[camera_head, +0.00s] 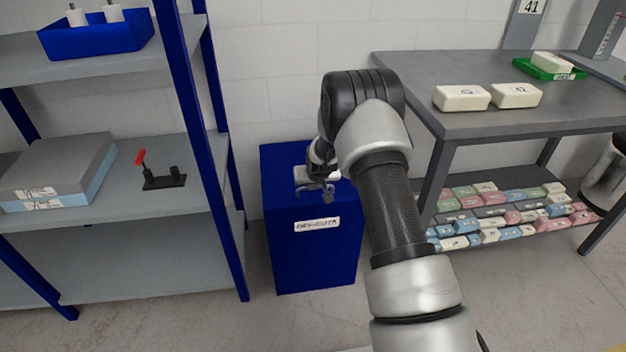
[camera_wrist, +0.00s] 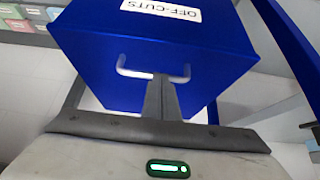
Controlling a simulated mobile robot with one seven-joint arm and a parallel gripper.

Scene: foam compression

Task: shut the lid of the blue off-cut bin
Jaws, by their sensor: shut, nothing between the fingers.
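The blue off-cut bin (camera_head: 312,255) stands on the floor, with a white OFF-CUTS label on its front. Its blue top (camera_head: 283,160) looks flat and level, with the lid appearing down; my gripper and arm hide part of it. In the wrist view, the bin (camera_wrist: 85,45) fills the upper middle, and a pale bar handle (camera_wrist: 124,65) shows on it. My gripper (camera_head: 320,190) is over the bin's top near the front edge. Its fingers (camera_wrist: 161,80) are together and empty, overlapping the handle's middle; I cannot tell whether they touch it.
A blue-framed shelf unit (camera_head: 215,110) stands close on the bin's left. A grey table (camera_head: 430,115) stands to the right, with foam blocks on top and several coloured blocks on its lower shelf. A white wall is behind; the floor in front is clear.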

